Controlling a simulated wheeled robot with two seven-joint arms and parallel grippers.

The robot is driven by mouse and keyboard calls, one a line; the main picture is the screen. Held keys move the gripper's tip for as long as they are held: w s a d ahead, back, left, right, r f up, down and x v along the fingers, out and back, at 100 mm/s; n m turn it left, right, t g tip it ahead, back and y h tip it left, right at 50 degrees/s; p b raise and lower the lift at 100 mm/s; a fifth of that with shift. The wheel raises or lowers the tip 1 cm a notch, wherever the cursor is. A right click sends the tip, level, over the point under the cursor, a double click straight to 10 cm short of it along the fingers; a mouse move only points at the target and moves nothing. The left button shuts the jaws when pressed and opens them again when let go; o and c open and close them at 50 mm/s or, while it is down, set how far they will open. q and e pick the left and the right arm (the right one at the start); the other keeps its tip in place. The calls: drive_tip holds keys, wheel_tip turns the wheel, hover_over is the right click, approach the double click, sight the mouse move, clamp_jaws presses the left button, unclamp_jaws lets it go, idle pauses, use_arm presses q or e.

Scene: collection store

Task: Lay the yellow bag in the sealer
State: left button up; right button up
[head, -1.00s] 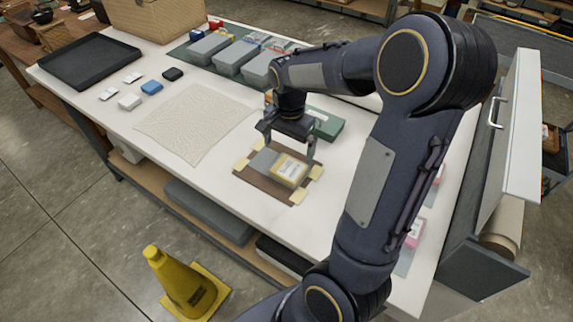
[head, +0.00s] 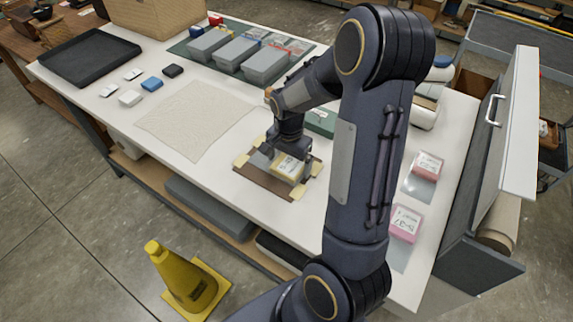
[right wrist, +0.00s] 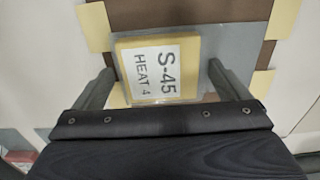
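The yellow bag (head: 289,168) lies flat on a brown board (head: 264,181) on the table. In the right wrist view, the yellow bag (right wrist: 187,50) has a white label reading S-45 HEAT 4 and a clear margin. My right gripper (head: 284,163) is right over the bag, pointing down. In the right wrist view its fingers (right wrist: 159,67) are spread, one on each side of the bag, with small gaps. A pale machine (head: 428,108), perhaps the sealer, stands partly hidden behind my right arm. My left gripper is not in view.
Grey bins (head: 236,52) stand on a green mat at the back. A green box (head: 321,122) sits close behind the board. Pink packs (head: 405,222) lie at the right. A cream sheet (head: 195,120) covers the table's middle. A black tray (head: 90,57) is far left.

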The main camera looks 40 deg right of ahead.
sight(288, 164)
drive_tip(key=c, duration=0.8)
drive_tip(key=shift+c, duration=0.2)
drive_tip(key=shift+r, duration=0.45)
wheel_tip(288, 164, up, 2)
drive_tip(key=shift+r, duration=0.15)
drive_tip(key=s+a+r, duration=0.2)
drive_tip(key=r, duration=0.1)
drive_tip(key=s+a+r, duration=0.1)
drive_tip(key=r, duration=0.1)
drive_tip(key=s+a+r+b, duration=0.1)
drive_tip(key=s+a+r, duration=0.4)
drive_tip(key=s+a, duration=0.1)
drive_tip(key=shift+s+a+b, duration=0.3)
drive_tip(key=shift+s+a, duration=0.05)
drive_tip(key=shift+s, duration=0.25)
drive_tip(key=shift+f, duration=0.1)
